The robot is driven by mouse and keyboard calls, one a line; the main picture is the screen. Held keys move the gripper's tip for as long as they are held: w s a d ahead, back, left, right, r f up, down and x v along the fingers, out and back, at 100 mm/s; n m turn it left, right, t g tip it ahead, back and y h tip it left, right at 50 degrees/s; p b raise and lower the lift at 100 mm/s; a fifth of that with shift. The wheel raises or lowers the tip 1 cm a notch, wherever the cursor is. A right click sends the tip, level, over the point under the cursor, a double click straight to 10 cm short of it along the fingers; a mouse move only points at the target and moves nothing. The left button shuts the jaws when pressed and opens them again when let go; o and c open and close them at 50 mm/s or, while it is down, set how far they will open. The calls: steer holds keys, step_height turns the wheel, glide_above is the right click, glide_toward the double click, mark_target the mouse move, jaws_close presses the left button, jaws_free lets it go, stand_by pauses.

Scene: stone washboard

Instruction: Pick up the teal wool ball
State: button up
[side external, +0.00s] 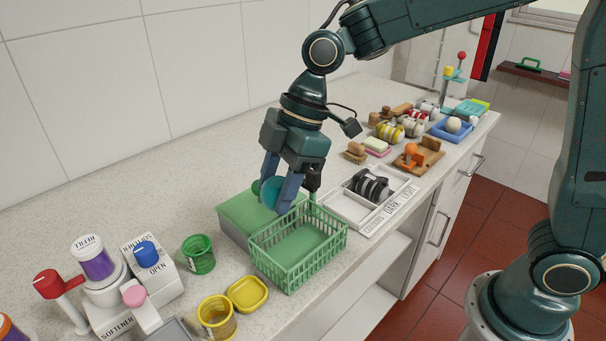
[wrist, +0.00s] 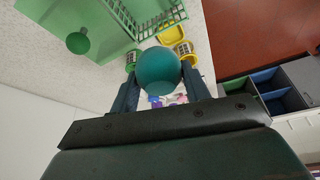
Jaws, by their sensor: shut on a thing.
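The teal wool ball (wrist: 159,70) is between the two fingers of my gripper (wrist: 160,88) in the wrist view. In the side view the ball (side external: 272,192) shows between the fingers of my gripper (side external: 276,190), which point down. My gripper is shut on the ball, above the green pad (side external: 232,212) and beside the green basket (side external: 320,236). I cannot tell from these frames how far the ball is above the pad. A finger hides part of the ball in the side view.
A labelled tray (side external: 345,207) with dark rolls is right of the basket. A green cup (side external: 198,254), a yellow cup (side external: 217,316) and a yellow dish (side external: 248,294) stand nearer the front. The counter along the wall is bare.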

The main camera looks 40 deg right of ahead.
mark_target(276, 180)
steer(key=shift+r, duration=2.5)
steer(key=shift+f, duration=0.1)
steer(key=a+x, duration=0.1)
steer(key=x, duration=0.7)
steer(key=s+a+r+x, duration=0.1)
steer(key=x, duration=0.6)
steer(key=shift+s+a+f, duration=0.4)
steer(key=shift+s+a, duration=0.05)
steer(key=shift+s, duration=0.05)
steer(key=shift+f, duration=0.1)
steer(key=shift+f, duration=2.8)
